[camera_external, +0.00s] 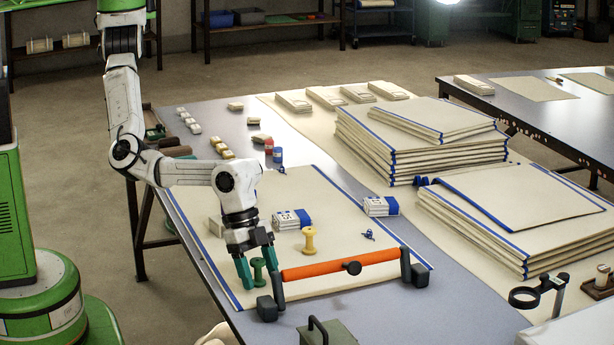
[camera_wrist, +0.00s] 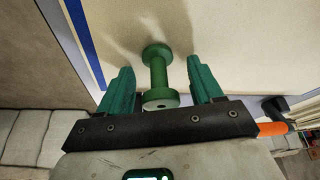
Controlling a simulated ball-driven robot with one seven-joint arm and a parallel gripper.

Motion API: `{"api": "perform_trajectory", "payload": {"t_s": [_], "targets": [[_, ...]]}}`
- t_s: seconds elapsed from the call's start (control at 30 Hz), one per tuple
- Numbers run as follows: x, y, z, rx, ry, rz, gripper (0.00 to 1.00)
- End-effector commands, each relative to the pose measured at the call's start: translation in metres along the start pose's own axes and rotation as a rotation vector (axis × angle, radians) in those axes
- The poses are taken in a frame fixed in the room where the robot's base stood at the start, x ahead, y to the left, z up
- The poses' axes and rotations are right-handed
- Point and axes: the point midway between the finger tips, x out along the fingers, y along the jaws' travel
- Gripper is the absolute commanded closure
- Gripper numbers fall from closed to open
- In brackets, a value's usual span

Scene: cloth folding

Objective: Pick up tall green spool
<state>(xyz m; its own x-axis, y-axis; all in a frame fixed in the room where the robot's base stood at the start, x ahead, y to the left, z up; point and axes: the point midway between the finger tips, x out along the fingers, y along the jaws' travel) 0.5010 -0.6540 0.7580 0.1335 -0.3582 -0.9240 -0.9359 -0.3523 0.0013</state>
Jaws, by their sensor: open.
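The tall green spool (camera_external: 258,270) stands on the cream cloth (camera_external: 300,187) near its front left part. In the wrist view the spool (camera_wrist: 158,72) lies between my two green fingers, with a gap visible on each side. My gripper (camera_external: 259,276) points down over the spool, its fingers apart on either side of it. The wrist view shows my gripper (camera_wrist: 158,84) open and not touching the spool.
An orange roller bar (camera_external: 338,264) with dark ends lies just right of my gripper. Stacked folded cloths (camera_external: 420,140) fill the table's right side. A grey-green box (camera_external: 326,333) sits at the front.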

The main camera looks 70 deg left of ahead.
Motion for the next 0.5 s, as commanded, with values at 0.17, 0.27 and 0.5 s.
{"api": "perform_trajectory", "payload": {"t_s": [0.17, 0.27, 0.5], "targets": [[-0.0003, -0.0004, -0.0001, 0.000, 0.000, -0.001, 0.36], [-0.0003, -0.0004, 0.0000, 0.000, 0.000, -0.001, 0.45], [-0.0003, -0.0004, 0.0001, 0.000, 0.000, -0.001, 0.68]]}}
